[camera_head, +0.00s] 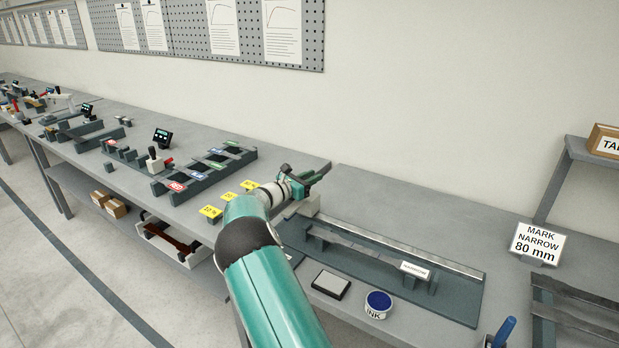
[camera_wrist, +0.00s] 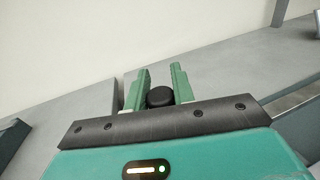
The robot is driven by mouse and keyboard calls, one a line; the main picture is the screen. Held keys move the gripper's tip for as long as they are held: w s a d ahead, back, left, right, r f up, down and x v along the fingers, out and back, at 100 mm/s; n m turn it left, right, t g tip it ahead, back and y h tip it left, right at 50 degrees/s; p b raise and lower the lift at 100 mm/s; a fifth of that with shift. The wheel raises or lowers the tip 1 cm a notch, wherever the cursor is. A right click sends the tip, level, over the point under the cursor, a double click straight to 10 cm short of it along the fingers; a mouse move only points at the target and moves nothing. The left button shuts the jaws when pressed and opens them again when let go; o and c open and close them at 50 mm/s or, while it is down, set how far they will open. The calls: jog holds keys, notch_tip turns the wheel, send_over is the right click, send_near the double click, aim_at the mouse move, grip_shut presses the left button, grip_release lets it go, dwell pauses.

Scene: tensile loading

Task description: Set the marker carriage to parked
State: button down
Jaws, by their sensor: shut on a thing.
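My gripper (camera_head: 312,178) is at the left end of a dark marking fixture (camera_head: 455,305) with a long rail. In the wrist view its two green fingers (camera_wrist: 161,80) stand on either side of a round black knob (camera_wrist: 160,97), shut on it. The knob appears to belong to the marker carriage, but the carriage body is hidden by my gripper and arm. A light grey block (camera_head: 307,206) shows just below my gripper at the rail's left end. A small white label plate (camera_head: 415,270) stands toward the right of the fixture; its text is too small to read surely.
An ink pot (camera_head: 378,304) and a dark-framed pad (camera_head: 331,284) lie in front of the fixture. A "MARK NARROW 80 mm" sign (camera_head: 537,243) stands at right. Yellow tags (camera_head: 229,197) and a slotted rack (camera_head: 212,175) are left of my arm.

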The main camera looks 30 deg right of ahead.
jog(key=shift+w+a+r, duration=0.1)
jog(key=shift+w+a, duration=0.15)
jog(key=shift+w, duration=0.05)
jog(key=c, duration=1.2)
grip_release()
jog(key=shift+w, duration=0.15)
jog(key=shift+s+d, duration=0.15)
jog(key=shift+s, duration=0.1)
jog(key=shift+w, duration=0.1)
jog(key=a, duration=0.4)
jog(key=s+a, duration=0.1)
jog(key=a, duration=0.4)
jog(key=s+a, duration=0.1)
jog(key=a, duration=0.3)
jog(key=shift+s+a, duration=0.15)
jog(key=shift+a, duration=0.2)
